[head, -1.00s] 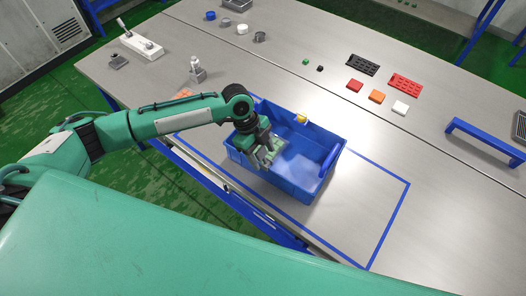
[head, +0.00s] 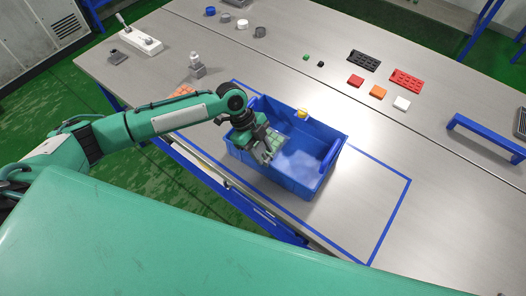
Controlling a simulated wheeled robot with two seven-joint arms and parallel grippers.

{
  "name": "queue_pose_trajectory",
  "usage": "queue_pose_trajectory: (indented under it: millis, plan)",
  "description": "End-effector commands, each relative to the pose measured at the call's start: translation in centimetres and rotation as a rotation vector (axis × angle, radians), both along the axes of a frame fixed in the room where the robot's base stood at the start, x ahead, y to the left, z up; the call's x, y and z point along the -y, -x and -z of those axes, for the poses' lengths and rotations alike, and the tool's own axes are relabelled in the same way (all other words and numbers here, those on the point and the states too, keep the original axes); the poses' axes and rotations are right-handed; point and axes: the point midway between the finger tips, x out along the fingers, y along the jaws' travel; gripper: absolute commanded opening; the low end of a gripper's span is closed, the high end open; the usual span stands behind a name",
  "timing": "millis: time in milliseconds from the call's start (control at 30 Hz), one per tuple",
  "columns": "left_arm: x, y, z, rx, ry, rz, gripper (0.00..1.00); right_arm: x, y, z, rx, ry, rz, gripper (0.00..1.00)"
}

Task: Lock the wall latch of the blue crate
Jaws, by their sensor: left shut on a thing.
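The blue crate (head: 299,183) stands on the bench, open at the top. A small yellow piece (head: 301,113), which looks like the wall latch, sits on its far wall. Its exact position is too small to tell. My left gripper (head: 266,151) points down at the left part of the crate. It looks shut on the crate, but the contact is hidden. Greenish patches show around the fingertips; I cannot tell what they are. The gripper is apart from the yellow piece. My right gripper is not in view.
Blue tape (head: 389,236) marks a rectangle around the crate. A blue bench handle (head: 483,137) stands at the right. A white switch box (head: 141,40) is far left. The bench right of the crate is clear.

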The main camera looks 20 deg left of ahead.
Motion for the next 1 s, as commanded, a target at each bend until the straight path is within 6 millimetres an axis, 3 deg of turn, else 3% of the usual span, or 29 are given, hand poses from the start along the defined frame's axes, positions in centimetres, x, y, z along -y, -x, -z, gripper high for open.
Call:
queue_pose_trajectory:
  millis: [133, 500, 533, 633, 1000]
  plan:
    - [-0.31, -0.09, 0.50, -0.022, 0.073, -0.002, 0.15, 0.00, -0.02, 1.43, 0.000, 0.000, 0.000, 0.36]
    - [-0.36, -0.17, 0.12, -0.027, 0.097, -0.002, 0.15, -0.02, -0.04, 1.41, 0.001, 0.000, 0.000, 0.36]
    - [-0.35, -0.17, 0.11, -0.027, 0.097, -0.002, 0.42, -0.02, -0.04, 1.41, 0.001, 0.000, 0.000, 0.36]
    - [-0.35, -0.17, 0.12, -0.027, 0.096, -0.002, 0.60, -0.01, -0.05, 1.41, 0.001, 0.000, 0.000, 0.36]
    - [-0.68, -0.29, -0.20, -0.027, 0.096, -0.002, 0.60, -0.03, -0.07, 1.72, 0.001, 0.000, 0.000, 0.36]
